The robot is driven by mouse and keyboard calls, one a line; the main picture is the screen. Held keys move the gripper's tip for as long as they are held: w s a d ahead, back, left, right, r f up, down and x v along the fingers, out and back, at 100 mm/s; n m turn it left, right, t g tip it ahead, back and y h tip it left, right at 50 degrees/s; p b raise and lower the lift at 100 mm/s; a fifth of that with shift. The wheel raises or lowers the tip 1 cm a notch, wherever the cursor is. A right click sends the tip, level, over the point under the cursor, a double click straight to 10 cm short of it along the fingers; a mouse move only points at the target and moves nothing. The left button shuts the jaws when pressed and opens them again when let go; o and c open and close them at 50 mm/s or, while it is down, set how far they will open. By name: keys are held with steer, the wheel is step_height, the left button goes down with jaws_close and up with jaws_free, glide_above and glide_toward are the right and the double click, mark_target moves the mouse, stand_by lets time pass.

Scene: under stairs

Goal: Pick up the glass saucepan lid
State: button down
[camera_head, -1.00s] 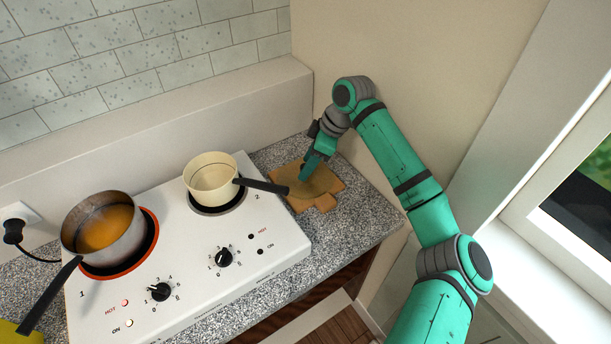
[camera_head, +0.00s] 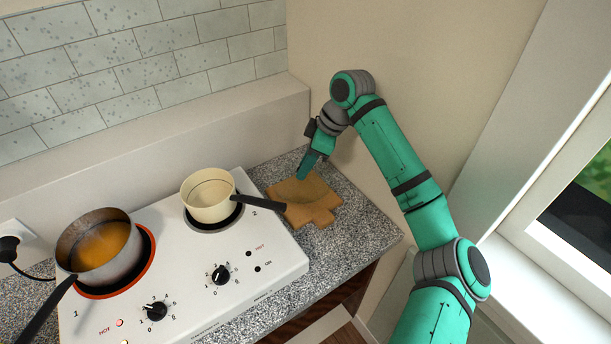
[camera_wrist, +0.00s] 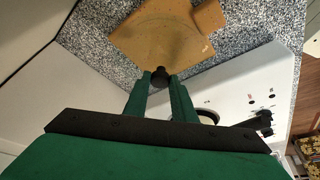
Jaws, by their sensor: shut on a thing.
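My gripper (camera_head: 303,174) is over the back left part of the wooden board (camera_head: 322,205), right of the stove. In the wrist view my gripper (camera_wrist: 161,82) is shut on the black knob of the glass saucepan lid (camera_wrist: 160,73). The lid's clear glass is hard to make out against the board (camera_wrist: 208,17) behind it. The lid's outline is not clear in the head view. I cannot tell how far its rim is from the board.
A white two-burner stove (camera_head: 185,285) stands left of the board. A cream saucepan (camera_head: 207,203) sits on its rear burner, its dark handle reaching over the board's edge. A steel pot (camera_head: 95,262) with orange contents sits on the other burner. Walls are close behind and right.

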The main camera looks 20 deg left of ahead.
step_height(320, 180, up, 13)
steer(key=c, duration=2.5)
jaws_free()
jaws_close()
